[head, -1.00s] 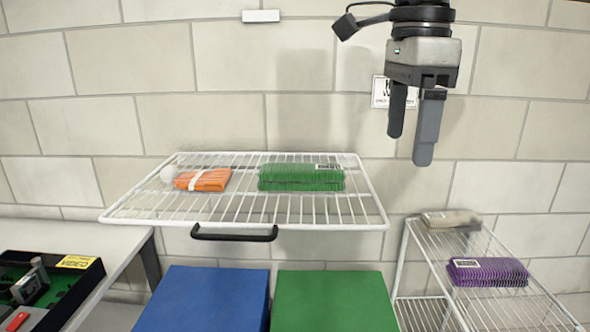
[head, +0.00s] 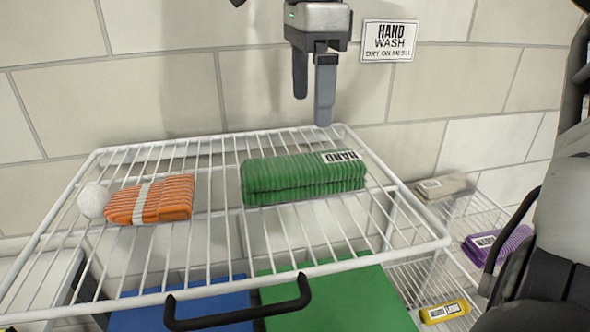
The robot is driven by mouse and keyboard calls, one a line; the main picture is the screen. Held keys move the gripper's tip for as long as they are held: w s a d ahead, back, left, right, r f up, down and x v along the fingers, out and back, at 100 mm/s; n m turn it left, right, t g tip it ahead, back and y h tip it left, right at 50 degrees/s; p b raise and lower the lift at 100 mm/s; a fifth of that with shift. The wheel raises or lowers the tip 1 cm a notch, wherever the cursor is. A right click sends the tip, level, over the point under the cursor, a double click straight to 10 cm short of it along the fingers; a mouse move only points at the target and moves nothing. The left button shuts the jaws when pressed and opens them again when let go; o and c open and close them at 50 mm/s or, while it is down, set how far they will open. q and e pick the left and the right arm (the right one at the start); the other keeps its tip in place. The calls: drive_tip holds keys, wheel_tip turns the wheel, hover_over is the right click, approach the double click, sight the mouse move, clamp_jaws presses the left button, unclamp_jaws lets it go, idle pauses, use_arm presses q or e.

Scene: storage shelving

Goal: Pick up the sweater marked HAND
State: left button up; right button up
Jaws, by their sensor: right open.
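The green folded sweater (head: 300,182) lies flat on the white wire shelf (head: 440,238), right of centre. A white tag (head: 340,156) at its back right corner reads HAND. My right gripper (head: 312,108) points down with its two fingers apart and nothing between them. In the picture it is just above the sweater, near the shelf's back edge; it does not touch the sweater. My left gripper is not in view.
An orange folded item (head: 150,200) with a pale band and a white ball (head: 93,201) lie on the shelf's left. A wall sign (head: 389,41) reads HAND WASH. A black handle (head: 240,313) is at the front. Lower right wire racks hold beige (head: 445,186), purple (head: 497,245) and yellow (head: 444,311) items.

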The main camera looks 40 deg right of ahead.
sight(308, 161)
wheel_tip(308, 161, down, 6)
drive_tip(key=shift+f, duration=0.25)
drive_tip(key=shift+w+d+f, duration=0.1)
drive_tip(key=shift+w+f, duration=0.05)
drive_tip(key=shift+f, duration=1.3)
drive_tip(key=shift+w+f, duration=0.1)
drive_tip(key=shift+f, duration=1.35)
drive_tip(key=shift+r, duration=0.1)
drive_tip(key=c, duration=1.2)
